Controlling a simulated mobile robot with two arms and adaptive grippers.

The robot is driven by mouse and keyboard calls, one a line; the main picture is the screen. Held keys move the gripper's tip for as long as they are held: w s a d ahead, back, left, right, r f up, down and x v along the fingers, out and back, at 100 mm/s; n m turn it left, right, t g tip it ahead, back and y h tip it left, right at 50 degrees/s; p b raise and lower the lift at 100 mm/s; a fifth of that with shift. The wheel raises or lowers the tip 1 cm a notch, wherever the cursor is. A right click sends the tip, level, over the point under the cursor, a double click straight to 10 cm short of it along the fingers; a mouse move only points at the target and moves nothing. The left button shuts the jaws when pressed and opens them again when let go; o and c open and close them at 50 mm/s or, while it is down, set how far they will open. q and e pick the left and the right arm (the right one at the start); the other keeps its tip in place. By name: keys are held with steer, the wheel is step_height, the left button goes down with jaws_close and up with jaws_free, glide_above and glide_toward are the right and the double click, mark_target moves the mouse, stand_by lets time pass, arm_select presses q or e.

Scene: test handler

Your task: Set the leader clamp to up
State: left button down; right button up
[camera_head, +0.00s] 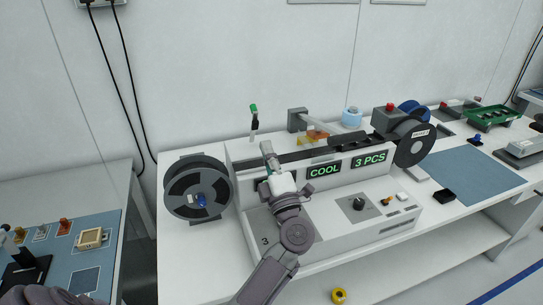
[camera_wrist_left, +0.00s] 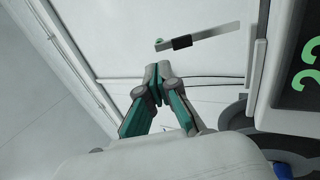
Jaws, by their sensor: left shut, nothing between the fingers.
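The test handler (camera_head: 340,218) is a white machine with green displays reading COOL and 3 PCS. A slim lever with a green tip and a dark section, which looks like the leader clamp (camera_head: 253,122), stands nearly upright behind its left end. In the left wrist view a grey bar with a black block and green end, apparently the same lever (camera_wrist_left: 212,34), lies beyond the fingertips. My left gripper (camera_head: 265,146) is over the left part of the handler, just below and right of the lever in the picture. Its fingertips (camera_wrist_left: 157,70) are together, empty and apart from the lever. My right gripper is not in view.
A dark reel (camera_head: 182,204) stands left of the handler, another reel (camera_head: 405,155) at its right. A grey bracket (camera_head: 297,119) with an arm rises behind the displays. A blue mat (camera_head: 475,175) lies to the right. The wall is close behind the bench.

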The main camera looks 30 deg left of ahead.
mark_target(255, 114)
arm_select(q)
steer(key=p+x, duration=0.2)
steer(key=x, duration=0.5)
steer(key=shift+w+a+r, duration=0.2)
steer(key=shift+w+a+p, duration=0.25)
steer(key=shift+a+p, duration=0.05)
steer(key=shift+w+a+r+p, duration=0.4)
steer(key=shift+a+r, duration=0.05)
steer(key=shift+r, duration=0.15)
